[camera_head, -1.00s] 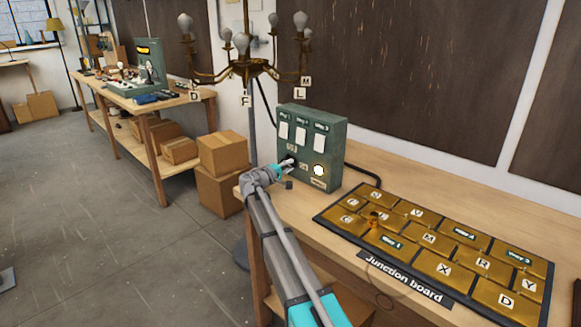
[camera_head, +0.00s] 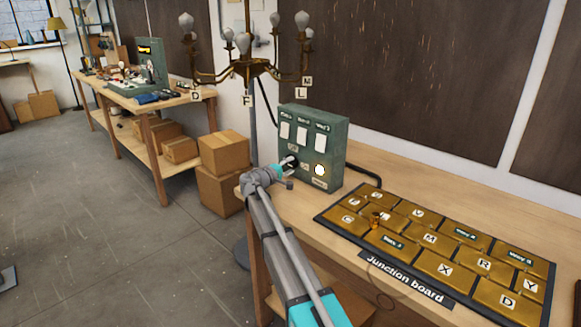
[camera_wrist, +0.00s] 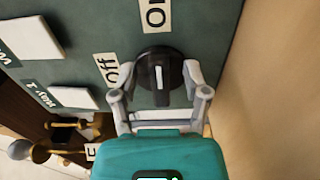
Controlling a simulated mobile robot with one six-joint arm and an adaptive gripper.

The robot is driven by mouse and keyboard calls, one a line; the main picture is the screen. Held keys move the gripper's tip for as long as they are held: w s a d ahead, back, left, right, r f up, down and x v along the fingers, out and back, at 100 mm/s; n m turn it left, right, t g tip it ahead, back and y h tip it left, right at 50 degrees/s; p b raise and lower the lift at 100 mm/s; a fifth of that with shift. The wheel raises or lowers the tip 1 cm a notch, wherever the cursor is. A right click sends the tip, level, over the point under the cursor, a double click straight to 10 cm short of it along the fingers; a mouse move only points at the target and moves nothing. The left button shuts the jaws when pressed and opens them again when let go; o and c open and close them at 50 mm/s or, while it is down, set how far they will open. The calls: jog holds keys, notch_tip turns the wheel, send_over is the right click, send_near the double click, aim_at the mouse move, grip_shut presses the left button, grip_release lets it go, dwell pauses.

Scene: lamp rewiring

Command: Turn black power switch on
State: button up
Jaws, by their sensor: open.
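The black power switch (camera_wrist: 160,75) is a round rotary knob with a raised grip bar and a white line. It is on the front of a green control box (camera_head: 335,150). In the wrist view, an "On" label (camera_wrist: 156,14) is beyond the knob and an "Off" label (camera_wrist: 112,70) is to its left. My gripper (camera_wrist: 154,82) is open, with one finger on each side of the knob's bar. I cannot tell whether the fingers touch it. In the head view my gripper (camera_head: 289,163) is at the box's front, hiding part of the knob.
The box has white switches (camera_head: 302,134) above and a lit round lamp (camera_head: 319,170). The brass junction board (camera_head: 430,238) lies on the workbench to the right. Cardboard boxes (camera_head: 222,153) are stacked at left.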

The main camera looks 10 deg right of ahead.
jog(key=shift+s+a, duration=0.1)
jog(key=v, duration=1.1)
jog(key=shift+s+a, duration=0.2)
jog(key=shift+a, duration=0.15)
jog(key=shift+r, duration=0.15)
